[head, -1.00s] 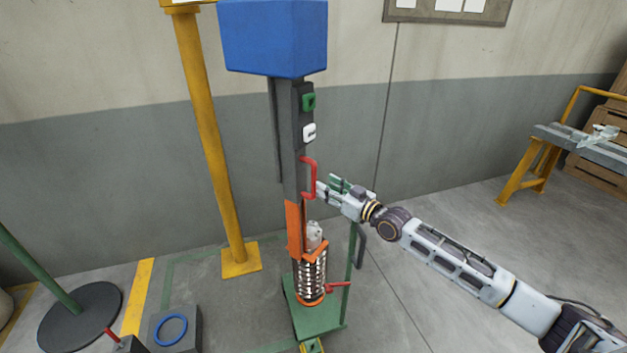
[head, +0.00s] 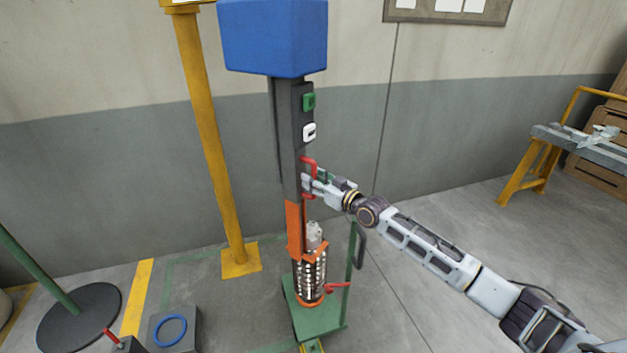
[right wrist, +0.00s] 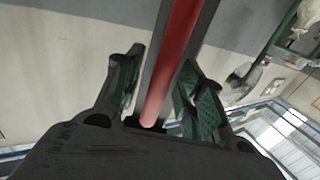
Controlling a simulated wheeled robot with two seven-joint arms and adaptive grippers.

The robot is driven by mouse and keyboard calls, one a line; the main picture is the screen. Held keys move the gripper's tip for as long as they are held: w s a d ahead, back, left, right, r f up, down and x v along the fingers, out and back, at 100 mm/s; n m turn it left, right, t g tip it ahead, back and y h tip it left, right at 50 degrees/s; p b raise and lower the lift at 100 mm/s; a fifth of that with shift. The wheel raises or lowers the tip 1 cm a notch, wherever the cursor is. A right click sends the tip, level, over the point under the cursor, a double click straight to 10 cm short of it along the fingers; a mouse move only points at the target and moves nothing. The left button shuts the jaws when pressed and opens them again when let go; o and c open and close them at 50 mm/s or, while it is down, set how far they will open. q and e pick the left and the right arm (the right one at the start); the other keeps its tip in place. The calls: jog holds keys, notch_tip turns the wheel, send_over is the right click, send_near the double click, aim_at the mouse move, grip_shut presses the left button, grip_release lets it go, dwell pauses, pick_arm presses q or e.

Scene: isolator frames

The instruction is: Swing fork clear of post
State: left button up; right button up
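A dark grey post (head: 286,132) stands upright under a blue box (head: 275,38). A red handle (head: 310,160) sticks out from the right side of the post; it also shows as a red bar in the right wrist view (right wrist: 178,50). Below it is an orange bracket (head: 293,230), with a coil spring (head: 312,278) beneath. I cannot tell for sure which part is the fork. My right gripper (head: 309,184) is at the handle. In the right wrist view its green-padded fingers (right wrist: 160,65) stand apart on either side of the bar, with gaps visible. My left gripper is out of view.
A yellow column (head: 210,145) stands left of the post. A small red lever (head: 337,287) sticks out beside the spring, above a green base (head: 322,318). A grey block with a blue ring (head: 170,331) is at lower left. Floor to the right is clear up to a yellow-legged bench (head: 528,170).

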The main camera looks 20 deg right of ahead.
jog(key=shift+w+a, duration=0.1)
jog(key=shift+w, duration=0.05)
grip_shut()
dwell(0.4)
